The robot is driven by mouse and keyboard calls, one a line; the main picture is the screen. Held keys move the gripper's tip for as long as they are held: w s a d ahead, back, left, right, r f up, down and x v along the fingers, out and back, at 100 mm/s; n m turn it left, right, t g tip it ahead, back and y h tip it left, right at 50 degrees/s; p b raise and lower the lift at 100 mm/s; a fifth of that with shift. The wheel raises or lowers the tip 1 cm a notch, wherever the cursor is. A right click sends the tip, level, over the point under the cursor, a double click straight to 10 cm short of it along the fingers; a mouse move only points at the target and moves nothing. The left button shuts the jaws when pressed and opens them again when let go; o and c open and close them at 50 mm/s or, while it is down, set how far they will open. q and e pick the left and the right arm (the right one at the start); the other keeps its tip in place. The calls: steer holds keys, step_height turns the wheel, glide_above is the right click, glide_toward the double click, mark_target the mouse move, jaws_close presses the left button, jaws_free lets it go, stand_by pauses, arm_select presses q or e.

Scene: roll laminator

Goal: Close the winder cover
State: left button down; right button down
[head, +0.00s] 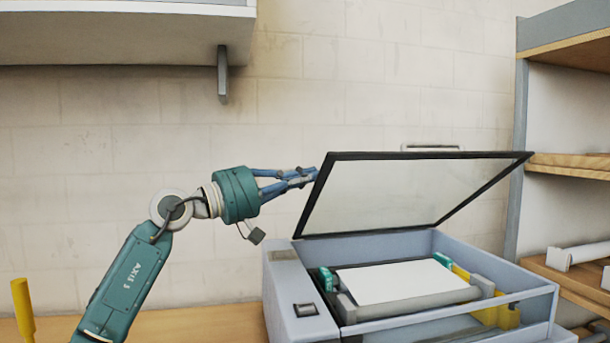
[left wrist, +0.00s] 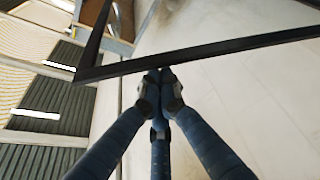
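The winder cover (head: 415,190) is a clear panel in a black frame, standing open and tilted up over the grey laminator (head: 288,292). Its black frame also crosses the left wrist view (left wrist: 215,54). My left gripper (head: 312,174) is at the upper left corner of the cover, its blue fingers drawn together. In the left wrist view the fingertips (left wrist: 160,76) meet at the frame's edge, and the frame partly hides them. I cannot tell whether they touch it; nothing shows between them. My right gripper is not in view.
A white sheet (head: 405,282) lies inside the laminator's open bay, beside yellow parts. A shelf rack (head: 580,175) stands on the right. A yellow post (head: 23,310) stands at the lower left.

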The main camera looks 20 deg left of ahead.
arm_select(q)
steer(key=v, duration=1.1)
steer(key=shift+s+a+f, duration=0.15)
steer(key=shift+s+a, duration=0.1)
steer(key=shift+a, duration=0.05)
